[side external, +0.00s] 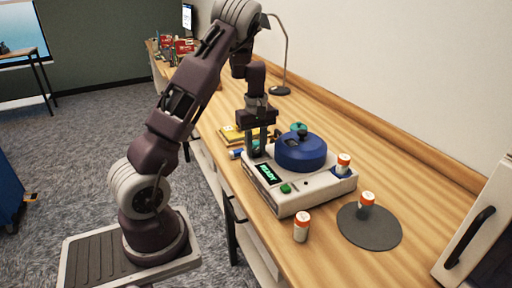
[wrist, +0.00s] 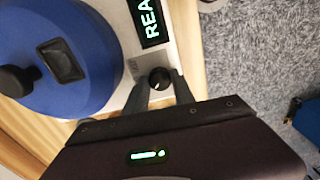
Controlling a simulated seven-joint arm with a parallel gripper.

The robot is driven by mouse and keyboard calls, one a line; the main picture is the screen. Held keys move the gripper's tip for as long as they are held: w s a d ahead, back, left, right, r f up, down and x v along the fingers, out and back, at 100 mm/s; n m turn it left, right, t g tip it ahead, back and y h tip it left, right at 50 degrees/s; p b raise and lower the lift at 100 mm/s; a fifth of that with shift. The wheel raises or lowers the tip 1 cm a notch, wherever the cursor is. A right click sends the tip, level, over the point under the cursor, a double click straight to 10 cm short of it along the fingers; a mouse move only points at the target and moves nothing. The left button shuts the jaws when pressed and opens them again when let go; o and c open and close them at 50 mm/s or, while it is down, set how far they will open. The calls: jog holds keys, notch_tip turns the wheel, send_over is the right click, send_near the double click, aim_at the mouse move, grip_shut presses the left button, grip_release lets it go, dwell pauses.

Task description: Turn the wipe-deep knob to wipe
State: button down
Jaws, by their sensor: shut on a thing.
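The roller sorter (side external: 310,199) is a white box on the wooden counter with a round blue drum (side external: 300,154) on top. Its black display (side external: 267,174) shows green letters, "READY" in the side view and partly cut off in the wrist view. A small black knob (wrist: 159,78) with a light mark sits on the white panel beside the display. My gripper (wrist: 160,86) points down at the panel, its two fingers closed around the knob's sides. The knob's labels are too small to read. In the side external view my gripper (side external: 261,146) hides the knob.
Orange-capped bottles stand around: one (side external: 343,163) at the sorter's right end, one (side external: 301,226) in front on the counter, one (side external: 366,203) on a round grey mat (side external: 368,232). A green button (side external: 286,188) is on the sorter's front. Yellow items (side external: 232,134) lie behind my gripper.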

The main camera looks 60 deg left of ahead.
aim_at(257, 151)
jog(key=shift+n, duration=0.4)
jog(key=c, duration=1.1)
grip_release()
jog(key=shift+o, duration=0.2)
notch_tip(257, 151, up, 7)
jog(key=shift+r, duration=0.1)
jog(key=shift+d, duration=0.1)
